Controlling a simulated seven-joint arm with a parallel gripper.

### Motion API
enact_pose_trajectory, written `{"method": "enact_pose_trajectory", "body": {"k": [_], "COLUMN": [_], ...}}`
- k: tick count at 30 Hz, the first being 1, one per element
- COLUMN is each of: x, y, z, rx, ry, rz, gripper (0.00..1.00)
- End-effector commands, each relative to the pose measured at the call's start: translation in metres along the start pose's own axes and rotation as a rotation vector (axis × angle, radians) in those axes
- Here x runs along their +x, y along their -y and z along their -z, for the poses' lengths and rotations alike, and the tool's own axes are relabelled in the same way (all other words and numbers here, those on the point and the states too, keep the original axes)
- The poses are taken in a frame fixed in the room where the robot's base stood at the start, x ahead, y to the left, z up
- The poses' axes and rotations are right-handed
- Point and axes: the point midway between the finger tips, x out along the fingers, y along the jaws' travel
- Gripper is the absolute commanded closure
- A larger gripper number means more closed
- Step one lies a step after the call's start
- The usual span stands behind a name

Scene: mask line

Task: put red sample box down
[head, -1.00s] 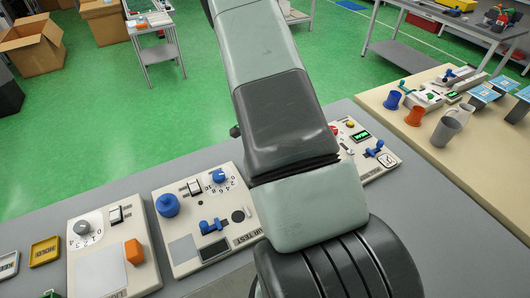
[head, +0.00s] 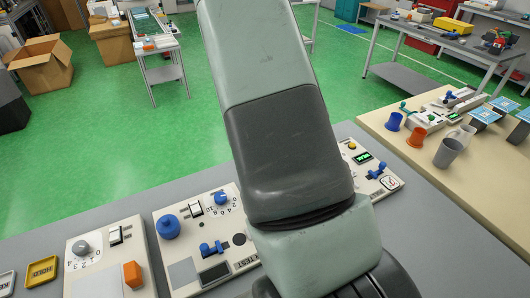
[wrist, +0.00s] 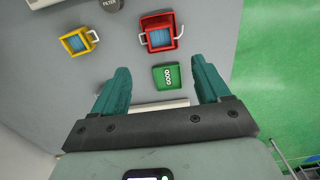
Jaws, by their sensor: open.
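The red sample box (wrist: 148,24), an open red box with blue contents and a pale handle at its side, stands on the grey table at the top middle of the wrist view. My gripper (wrist: 160,66) is open, with its two teal fingers wide apart. Nothing is held between them. The red box lies beyond the fingertips, apart from them. A green tray marked GOOD (wrist: 168,77) shows between the fingers, just below the red box in the picture. In the head view my arm hides part of the bench, and neither my gripper nor the red box shows.
A yellow box with blue contents (wrist: 77,42) stands left of the red one. The head view shows test panels (head: 205,240) along the grey bench, a yellow tray (head: 42,271) at left, and a beige table with cups (head: 449,152) at right.

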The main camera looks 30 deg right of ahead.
Motion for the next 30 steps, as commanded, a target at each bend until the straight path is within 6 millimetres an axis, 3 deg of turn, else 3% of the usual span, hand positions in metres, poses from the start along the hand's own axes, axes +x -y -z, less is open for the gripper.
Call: {"method": "enact_pose_trajectory", "body": {"k": [5, 8, 12, 18, 24, 30], "x": [-0.046, -0.094, -0.163, -0.239, -0.284, -0.297], "y": [0.0, -0.007, -0.033, -0.094, -0.166, -0.217], "z": [-0.022, -0.049, -0.089, -0.133, -0.161, -0.169], "rx": [-0.111, -0.262, -0.523, -0.906, -1.268, -1.5], "ry": [0.029, 0.052, 0.056, -0.014, -0.172, -0.331], "rz": [0.053, 0.113, 0.202, 0.312, 0.381, 0.391], "gripper": [0.24, 0.24, 0.24, 0.24, 0.24, 0.24]}}
